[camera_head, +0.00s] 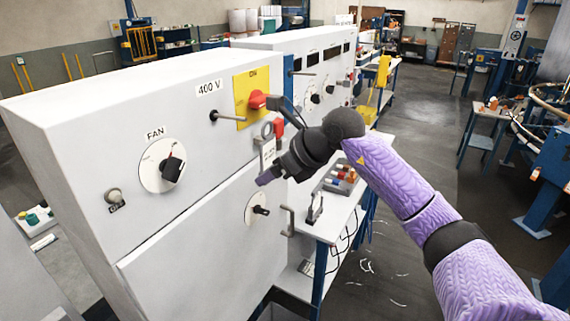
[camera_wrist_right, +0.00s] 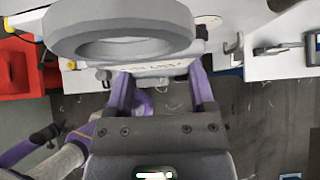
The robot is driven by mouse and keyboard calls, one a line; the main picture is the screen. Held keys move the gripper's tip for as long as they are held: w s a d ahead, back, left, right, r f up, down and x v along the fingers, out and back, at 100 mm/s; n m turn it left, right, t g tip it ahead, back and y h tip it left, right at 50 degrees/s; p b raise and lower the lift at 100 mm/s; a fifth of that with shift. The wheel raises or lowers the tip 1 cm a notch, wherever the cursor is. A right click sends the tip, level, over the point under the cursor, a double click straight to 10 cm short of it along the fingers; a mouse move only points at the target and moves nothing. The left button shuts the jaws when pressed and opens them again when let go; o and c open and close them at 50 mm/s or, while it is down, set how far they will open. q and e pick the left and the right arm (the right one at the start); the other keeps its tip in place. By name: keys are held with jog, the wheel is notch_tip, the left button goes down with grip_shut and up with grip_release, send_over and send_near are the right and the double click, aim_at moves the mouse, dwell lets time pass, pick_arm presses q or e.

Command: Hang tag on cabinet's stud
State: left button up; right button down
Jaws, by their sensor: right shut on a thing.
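My right gripper (camera_head: 268,165) is shut on a pale tag (camera_head: 267,153) with dark print and a grey ring at its top. In the right wrist view the tag (camera_wrist_right: 155,69) sits between the purple fingers of the gripper (camera_wrist_right: 160,82), with its thick grey ring (camera_wrist_right: 120,32) close to the camera. The white cabinet (camera_head: 95,210) carries a thin grey stud (camera_head: 230,117) below the 400 V label. The stud sticks out over the yellow plate. The tag is apart from it, to its right and lower. My left gripper is not seen.
The yellow ON plate (camera_head: 243,82) has a red knob (camera_head: 257,100). A red part (camera_head: 278,127) is close behind the ring. The FAN dial (camera_head: 162,165) is at left. A white side table (camera_head: 340,215) holds a tray with coloured pieces.

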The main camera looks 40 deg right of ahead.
aim_at(270, 158)
jog(key=w, duration=0.1)
jog(key=w+a+p, duration=0.1)
jog(key=w, duration=0.1)
jog(key=shift+a+r, duration=0.1)
jog(key=shift+a, duration=0.05)
jog(key=shift+s, duration=0.1)
jog(key=shift+r+p, duration=0.1)
jog(key=shift+p, duration=0.2)
jog(key=shift+w+a, duration=0.1)
jog(key=shift+w, duration=0.2)
jog(key=shift+w+a+p, duration=0.25)
jog(key=shift+w+p, duration=0.15)
jog(key=shift+w, duration=0.25)
jog(key=shift+w, duration=0.15)
dwell(0.5)
jog(key=shift+w+a, duration=0.1)
